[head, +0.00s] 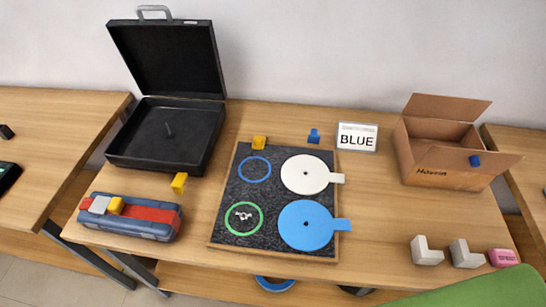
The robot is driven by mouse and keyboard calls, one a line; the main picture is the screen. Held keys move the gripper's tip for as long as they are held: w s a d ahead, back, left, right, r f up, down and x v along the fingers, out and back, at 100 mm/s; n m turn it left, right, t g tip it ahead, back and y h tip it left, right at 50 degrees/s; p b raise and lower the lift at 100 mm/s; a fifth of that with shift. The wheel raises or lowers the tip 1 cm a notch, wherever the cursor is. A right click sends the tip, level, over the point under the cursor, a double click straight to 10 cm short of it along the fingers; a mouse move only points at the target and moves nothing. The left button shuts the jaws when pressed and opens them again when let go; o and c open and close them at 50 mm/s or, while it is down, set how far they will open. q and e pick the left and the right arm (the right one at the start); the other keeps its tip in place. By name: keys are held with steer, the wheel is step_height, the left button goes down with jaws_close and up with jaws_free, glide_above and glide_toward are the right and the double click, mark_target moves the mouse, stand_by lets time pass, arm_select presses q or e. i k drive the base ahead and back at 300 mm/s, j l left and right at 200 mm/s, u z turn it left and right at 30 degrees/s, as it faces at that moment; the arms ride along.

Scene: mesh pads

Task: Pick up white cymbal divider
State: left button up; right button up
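The white cymbal divider (297,181) is a flat white disc with a small centre hole and a square tab on its right side. It lies in the upper right of a dark speckled mat with a wooden frame (231,196), on the table. Its tab reaches over the right edge of the mat. A similar blue disc (290,232) lies just below it, also with a tab to the right. Neither of my grippers is in view.
An open black case (155,164) stands at the back left, with a blue and red box (150,228) in front. A "BLUE" sign (357,137) and an open cardboard box (440,176) stand to the right. A green rounded shape (490,291) fills the bottom right corner.

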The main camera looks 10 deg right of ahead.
mark_target(318, 176)
steer(key=k+l+u, duration=0.2)
steer(key=l, duration=0.35)
steer(key=k+l+u, duration=0.15)
steer(key=k+l, duration=0.2)
steer(key=k+l+u, duration=0.2)
steer(key=l, duration=0.35)
steer(key=k+l, duration=0.05)
steer(key=k, duration=0.1)
